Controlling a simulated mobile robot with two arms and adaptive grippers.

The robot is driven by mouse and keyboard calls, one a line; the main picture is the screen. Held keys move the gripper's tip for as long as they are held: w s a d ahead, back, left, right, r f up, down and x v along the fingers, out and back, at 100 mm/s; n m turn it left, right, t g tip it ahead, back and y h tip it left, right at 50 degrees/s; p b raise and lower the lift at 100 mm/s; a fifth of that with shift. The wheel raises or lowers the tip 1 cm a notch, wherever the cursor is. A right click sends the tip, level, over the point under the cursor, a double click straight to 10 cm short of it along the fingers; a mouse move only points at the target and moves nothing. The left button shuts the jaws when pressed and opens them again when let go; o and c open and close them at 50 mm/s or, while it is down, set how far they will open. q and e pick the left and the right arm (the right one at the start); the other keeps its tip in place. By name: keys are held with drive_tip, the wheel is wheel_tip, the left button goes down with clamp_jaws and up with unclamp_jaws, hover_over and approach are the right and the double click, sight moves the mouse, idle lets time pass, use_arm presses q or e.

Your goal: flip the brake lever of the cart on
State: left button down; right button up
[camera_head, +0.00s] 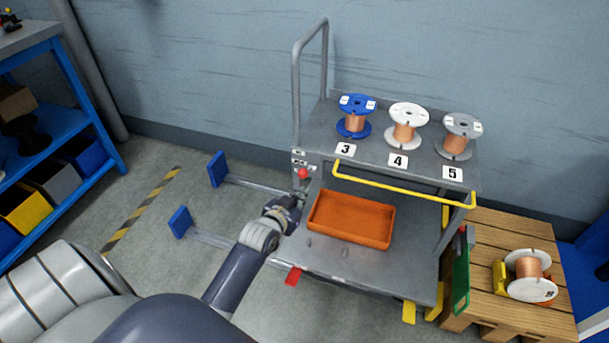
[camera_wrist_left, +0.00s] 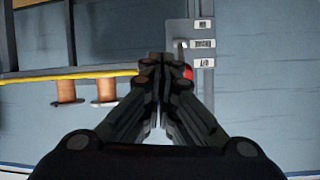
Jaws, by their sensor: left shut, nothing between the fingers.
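The cart (camera_head: 372,158) is a grey two-shelf trolley against the wall. Its brake lever has a red knob (camera_head: 303,173) at the cart's left post, by a small plate with white labels (camera_head: 299,154) too small to read surely. In the left wrist view the red knob (camera_wrist_left: 188,72) shows just right of the fingertips, partly hidden by them, below the label plate (camera_wrist_left: 181,31). My left gripper (camera_head: 298,196) is shut and empty, just below the knob in the head view. Whether it touches the knob I cannot tell. My right gripper is not in view.
Blue, white and grey spools stand on the top shelf, behind a yellow rail (camera_head: 400,187). An orange tray (camera_head: 351,220) sits on the lower shelf. A wooden pallet (camera_head: 495,238) stands at the right, blue shelving (camera_head: 60,120) at the left. Blue-ended floor rails (camera_head: 217,169) lie left of the cart.

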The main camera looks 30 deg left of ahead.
use_arm(q)
wheel_tip(320, 180, up, 9)
drive_tip(key=w+a+t+b, duration=0.1)
drive_tip(key=a+t, duration=0.1)
drive_tip(key=shift+w+a+r+y, duration=0.15)
drive_tip(key=shift+r+y, duration=0.05)
drive_tip(key=shift+y, duration=0.1)
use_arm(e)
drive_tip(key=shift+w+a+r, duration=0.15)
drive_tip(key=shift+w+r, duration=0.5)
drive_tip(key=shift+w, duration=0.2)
use_arm(q)
drive_tip(key=b, duration=0.3)
hover_over(304, 172)
drive_tip(key=w, duration=0.2)
wheel_tip(304, 172, down, 2)
drive_tip(key=f, duration=0.1)
drive_tip(key=s+f, duration=0.1)
drive_tip(key=shift+f, duration=0.35)
drive_tip(key=shift+s+f+b, duration=0.3)
drive_tip(key=shift+s+f, duration=0.15)
drive_tip(key=shift+f, duration=0.05)
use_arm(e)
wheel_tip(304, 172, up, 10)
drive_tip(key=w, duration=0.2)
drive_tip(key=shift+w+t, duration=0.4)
use_arm(q)
drive_tip(key=shift+f, duration=0.1)
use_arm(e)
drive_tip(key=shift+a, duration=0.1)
